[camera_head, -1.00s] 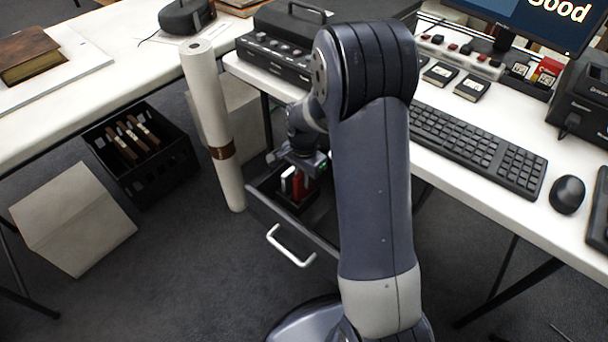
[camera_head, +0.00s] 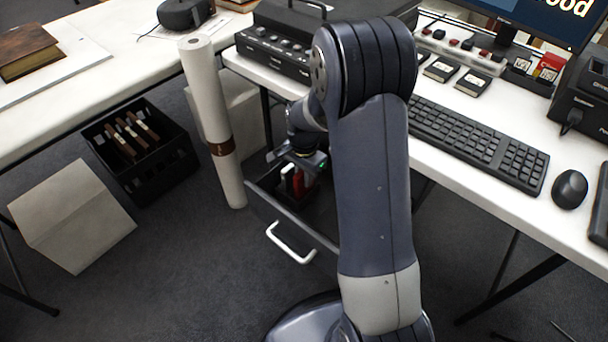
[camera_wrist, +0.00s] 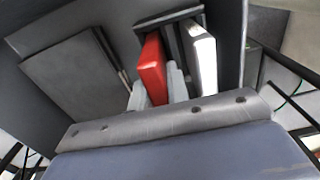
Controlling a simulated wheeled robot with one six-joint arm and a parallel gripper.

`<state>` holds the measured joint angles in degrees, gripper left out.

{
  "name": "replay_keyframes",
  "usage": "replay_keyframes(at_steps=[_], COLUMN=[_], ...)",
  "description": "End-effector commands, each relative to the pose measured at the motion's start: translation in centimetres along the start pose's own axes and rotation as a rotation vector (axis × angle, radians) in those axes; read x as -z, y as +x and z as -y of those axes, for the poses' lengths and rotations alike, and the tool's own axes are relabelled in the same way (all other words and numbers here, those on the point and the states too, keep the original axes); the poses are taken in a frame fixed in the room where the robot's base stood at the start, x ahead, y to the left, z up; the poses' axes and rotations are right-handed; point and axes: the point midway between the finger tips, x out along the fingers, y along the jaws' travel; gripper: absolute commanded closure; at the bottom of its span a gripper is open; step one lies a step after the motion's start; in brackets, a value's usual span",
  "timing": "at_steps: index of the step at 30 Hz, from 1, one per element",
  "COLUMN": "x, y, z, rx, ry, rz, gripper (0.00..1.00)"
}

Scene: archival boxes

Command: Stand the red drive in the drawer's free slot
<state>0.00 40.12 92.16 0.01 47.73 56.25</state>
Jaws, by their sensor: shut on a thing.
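The red drive (camera_wrist: 152,68) stands upright between the pale fingers of my gripper (camera_wrist: 157,92) in the wrist view. My gripper is shut on it. In the head view the red drive (camera_head: 298,184) is low inside the open drawer (camera_head: 262,197), under my gripper (camera_head: 296,168). A white drive (camera_wrist: 202,58) stands upright just right of the red one, in a dark slotted holder (camera_wrist: 168,20). The red drive's far end is at the holder beside the white drive. I cannot tell how deep it sits, and its lower part is hidden.
A grey flat block (camera_wrist: 75,75) lies left of the holder in the drawer. A rolled paper tube (camera_head: 208,120) stands left of the drawer. A black crate (camera_head: 165,175) with several brown items is farther left. The white desk (camera_head: 470,190) overhangs the drawer on the right.

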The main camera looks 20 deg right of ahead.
Motion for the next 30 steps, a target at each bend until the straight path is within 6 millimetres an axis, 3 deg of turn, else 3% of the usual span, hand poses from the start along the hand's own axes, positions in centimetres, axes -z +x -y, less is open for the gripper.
replay_keyframes(at_steps=[16,17,18,26,30], x=[0.0,0.0,0.0,0.0,0.0], y=[1.2,1.1,1.1,1.1,1.1], z=[0.0,0.0,0.0,0.0,0.0], rx=[0.0,0.001,0.0,0.0,0.0], ry=[0.0,0.0,0.0,0.0,0.0], rz=[0.0,0.0,0.0,0.0,0.0], gripper=[1.0,0.82,0.79,0.58,0.58])
